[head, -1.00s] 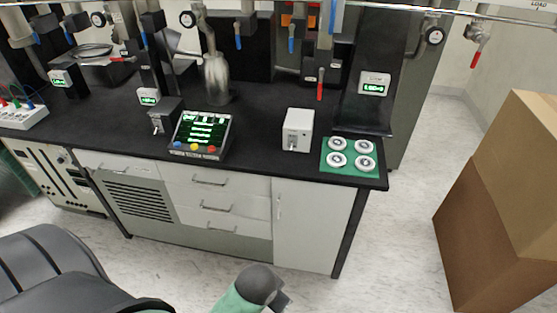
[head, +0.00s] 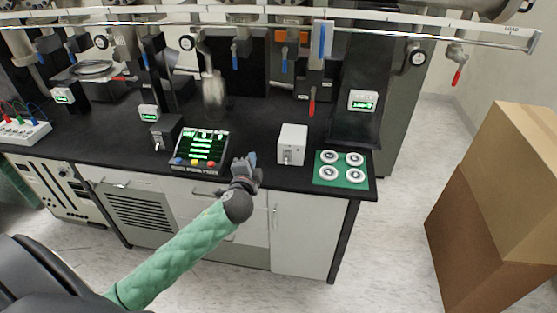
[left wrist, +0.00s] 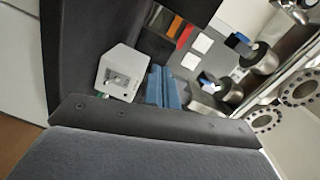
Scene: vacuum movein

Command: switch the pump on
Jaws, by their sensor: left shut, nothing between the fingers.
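A white box with a small metal toggle switch on its front (head: 292,145) stands on the black bench top, left of a green mat. It also shows in the left wrist view (left wrist: 120,72), with its toggle facing the camera. Which way the toggle is set is too small to tell. A smaller dark box with a toggle (head: 165,132) stands further left. My left gripper (head: 249,159) is shut and empty at the bench's front edge, left of the white box and apart from it. My right gripper is out of view.
A control panel with green displays and coloured buttons (head: 201,147) lies just left of my gripper. The green mat (head: 342,183) holds several white rings. A metal bottle (head: 213,94) stands behind. Valves hang from an overhead pipe. Cardboard boxes (head: 478,220) stand at the right.

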